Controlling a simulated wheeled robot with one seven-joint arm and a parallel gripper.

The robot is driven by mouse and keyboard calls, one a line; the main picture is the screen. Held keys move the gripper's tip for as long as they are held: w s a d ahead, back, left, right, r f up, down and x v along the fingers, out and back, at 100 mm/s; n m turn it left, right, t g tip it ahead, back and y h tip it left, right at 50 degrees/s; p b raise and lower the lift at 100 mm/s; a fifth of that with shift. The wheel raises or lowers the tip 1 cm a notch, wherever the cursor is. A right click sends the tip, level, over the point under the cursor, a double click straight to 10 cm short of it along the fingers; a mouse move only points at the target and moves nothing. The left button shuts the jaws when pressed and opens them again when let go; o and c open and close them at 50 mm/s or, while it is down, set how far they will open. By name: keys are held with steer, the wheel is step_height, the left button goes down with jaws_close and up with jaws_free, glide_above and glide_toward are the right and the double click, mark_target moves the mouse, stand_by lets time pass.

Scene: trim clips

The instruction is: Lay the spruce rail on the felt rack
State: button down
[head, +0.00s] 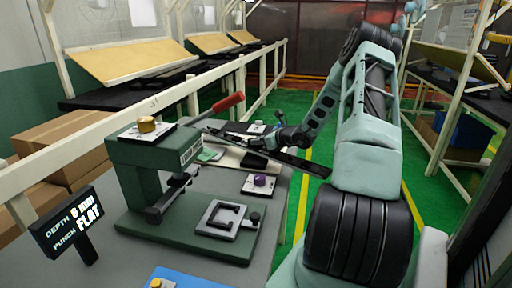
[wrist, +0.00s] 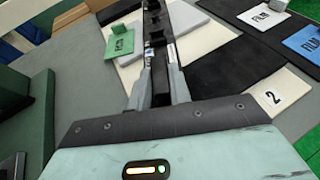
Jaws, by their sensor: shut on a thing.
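My gripper (head: 268,143) reaches in from the right over the far part of the grey bench. In the wrist view its two grey fingers (wrist: 160,85) are shut on a narrow dark rail (wrist: 154,28) with small blocks along it, which I take for the spruce rail. The rail runs away from the fingers to the top edge of the picture. A black flat strip (wrist: 235,65) lies across cream boards below and to the right; it also shows in the head view (head: 306,165). I cannot tell whether this strip is the felt rack.
A green press (head: 150,180) with a red lever (head: 217,108) stands on the bench (head: 105,265), near a depth sign (head: 70,225). A white railing (head: 150,105) runs behind.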

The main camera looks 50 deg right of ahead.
mark_target(259, 147)
steer(key=shift+f, duration=1.5)
steer(key=shift+f, duration=0.2)
steer(key=c, duration=1.3)
jaws_free()
steer(key=shift+r, duration=0.15)
steer(key=shift+s+r, duration=0.1)
steer(key=shift+s, duration=0.05)
steer(key=b+v, duration=0.1)
steer(key=v, duration=1)
steer(key=shift+s+r+b, duration=0.2)
steer(key=shift+s+b, duration=0.1)
steer(key=shift+s, duration=0.05)
